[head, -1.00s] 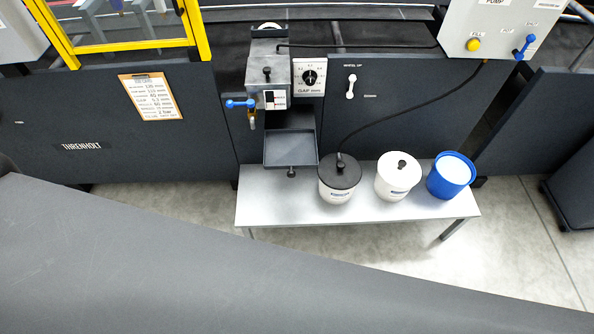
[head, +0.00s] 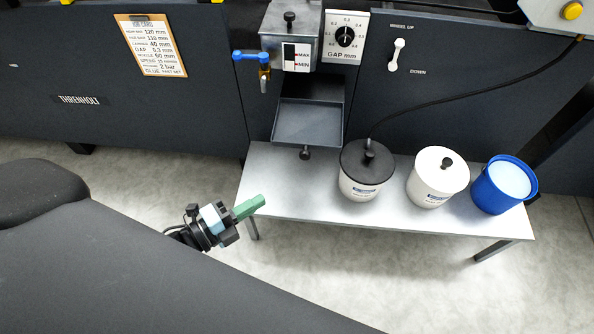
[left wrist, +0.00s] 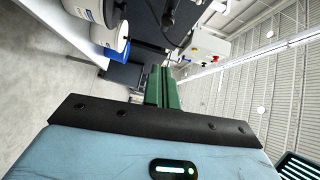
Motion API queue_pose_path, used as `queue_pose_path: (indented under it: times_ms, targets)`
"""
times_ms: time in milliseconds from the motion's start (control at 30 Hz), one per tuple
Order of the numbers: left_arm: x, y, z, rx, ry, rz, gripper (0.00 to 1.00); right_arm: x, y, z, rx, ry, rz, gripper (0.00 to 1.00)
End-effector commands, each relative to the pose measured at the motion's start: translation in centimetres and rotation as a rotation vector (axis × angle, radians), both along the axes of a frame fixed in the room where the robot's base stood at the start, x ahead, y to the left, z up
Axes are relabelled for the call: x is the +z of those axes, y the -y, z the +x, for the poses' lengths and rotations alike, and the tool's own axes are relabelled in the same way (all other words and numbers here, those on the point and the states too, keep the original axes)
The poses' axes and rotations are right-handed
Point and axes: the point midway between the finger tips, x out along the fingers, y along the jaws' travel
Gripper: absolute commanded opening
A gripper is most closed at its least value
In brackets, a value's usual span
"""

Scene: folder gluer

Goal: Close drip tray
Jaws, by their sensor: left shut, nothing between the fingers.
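The drip tray (head: 308,122) is a shallow dark grey tray with a round black knob (head: 305,153) on its front. It sticks out from the machine front below the glue box (head: 290,38), over the back of the bench. My left gripper (head: 258,203) has green fingers, which are shut and empty. It is in front of the bench's left front corner, below and left of the tray in the head view, apart from it. The green fingers also show in the left wrist view (left wrist: 162,88). My right gripper is not in view.
On the grey bench (head: 275,190) stand a black-lidded pot (head: 365,182) with a hose, a white lidded pot (head: 437,180) and a blue bucket (head: 500,188). A blue-handled valve (head: 252,56) sits left of the glue box. The floor left of the bench is clear.

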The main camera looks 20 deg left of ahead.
Motion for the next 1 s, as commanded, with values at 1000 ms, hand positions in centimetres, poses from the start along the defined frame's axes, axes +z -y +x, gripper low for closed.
queue_pose_path:
  times_ms: [1000]
  targets:
    - [0.1,5.3,9.8,-0.017,0.039,0.03,0.0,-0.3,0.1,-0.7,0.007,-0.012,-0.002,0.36]
